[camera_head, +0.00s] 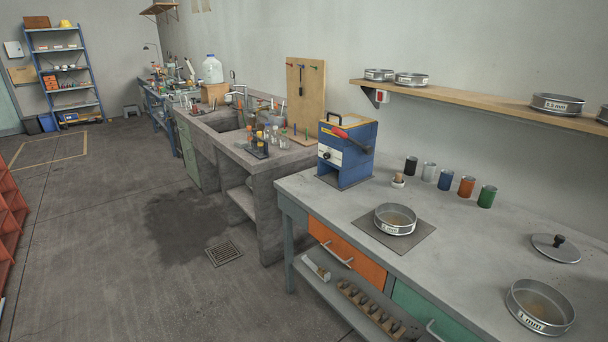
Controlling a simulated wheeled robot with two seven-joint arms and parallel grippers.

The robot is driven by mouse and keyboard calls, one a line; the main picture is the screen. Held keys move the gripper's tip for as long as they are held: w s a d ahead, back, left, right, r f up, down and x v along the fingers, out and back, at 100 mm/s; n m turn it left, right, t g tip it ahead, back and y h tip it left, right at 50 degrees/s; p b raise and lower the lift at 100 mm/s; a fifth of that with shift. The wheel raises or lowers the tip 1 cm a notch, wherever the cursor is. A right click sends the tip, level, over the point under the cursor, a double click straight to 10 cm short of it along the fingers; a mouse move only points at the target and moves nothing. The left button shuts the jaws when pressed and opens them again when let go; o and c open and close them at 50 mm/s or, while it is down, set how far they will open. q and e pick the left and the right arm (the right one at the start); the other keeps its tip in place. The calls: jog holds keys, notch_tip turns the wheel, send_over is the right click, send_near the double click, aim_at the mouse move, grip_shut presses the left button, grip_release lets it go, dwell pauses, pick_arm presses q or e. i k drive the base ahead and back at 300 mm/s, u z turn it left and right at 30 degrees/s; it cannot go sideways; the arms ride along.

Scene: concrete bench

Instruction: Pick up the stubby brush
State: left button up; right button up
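A small, short object with a brown top and a pale lower part (398,180) stands on the grey bench top. It looks like the stubby brush, but it is too small to be sure. It is between the blue machine (347,150) and the row of small cylinders, behind the sieve (395,219) on the dark mat (425,240). Neither of my grippers is in view.
Several colored cylinders, including a black one (411,166) and a green one (487,196), line the wall. Another sieve (540,307) and a lid (556,248) are at the right. A wooden shelf (470,102) with sieves overhangs the bench. Floor (150,260) at left is open.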

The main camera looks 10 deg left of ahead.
aim_at(398, 180)
jog(key=u, duration=1)
jog(key=i, duration=3.05)
jog(key=z, duration=3.6)
